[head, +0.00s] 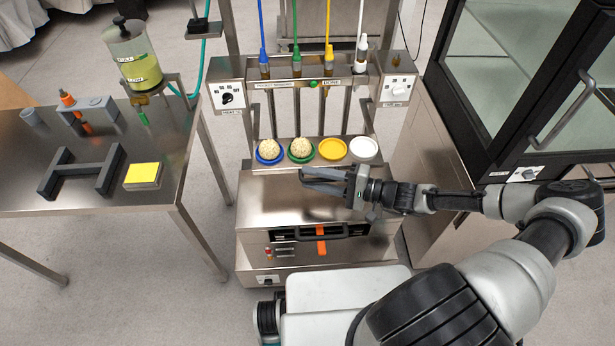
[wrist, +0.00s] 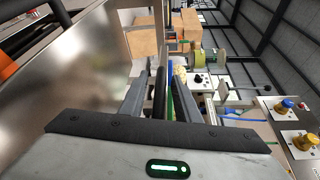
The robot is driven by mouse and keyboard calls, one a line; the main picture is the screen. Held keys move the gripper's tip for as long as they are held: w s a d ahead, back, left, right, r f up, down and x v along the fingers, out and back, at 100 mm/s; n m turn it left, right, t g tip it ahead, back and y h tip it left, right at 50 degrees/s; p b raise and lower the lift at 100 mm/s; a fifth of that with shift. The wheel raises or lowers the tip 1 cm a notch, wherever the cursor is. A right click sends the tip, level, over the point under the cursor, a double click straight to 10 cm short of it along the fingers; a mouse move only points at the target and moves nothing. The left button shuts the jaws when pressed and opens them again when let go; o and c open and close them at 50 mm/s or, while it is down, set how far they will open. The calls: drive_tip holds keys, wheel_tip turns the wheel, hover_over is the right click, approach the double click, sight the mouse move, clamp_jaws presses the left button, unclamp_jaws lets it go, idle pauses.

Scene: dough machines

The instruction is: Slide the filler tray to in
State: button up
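The filler tray (head: 262,164) is a metal shelf below the filling nozzles. It carries a blue and a green cup, each with a pale lumpy ball, then an empty-looking yellow cup (head: 333,149) and a white cup (head: 364,147). My gripper (head: 304,179) lies sideways just in front of the tray, fingers pointing left. In the wrist view the fingers (wrist: 160,90) are spread on either side of a black bar (wrist: 160,88), apparently the tray's handle, with narrow gaps. The blue cup (wrist: 171,78) shows beside the right finger. My gripper hides part of the tray's front.
Below is a metal housing with a black-handled drawer (head: 322,233) and orange parts. Colored hoses run down to the nozzles, between two knob boxes. A side table (head: 90,160) at left holds a dark H-shaped frame. A glass-door cabinet (head: 530,80) stands at right.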

drive_tip(key=shift+x, duration=0.95)
drive_tip(key=shift+c, duration=0.2)
drive_tip(key=c, duration=0.7)
drive_tip(key=shift+f, duration=0.1)
clamp_jaws()
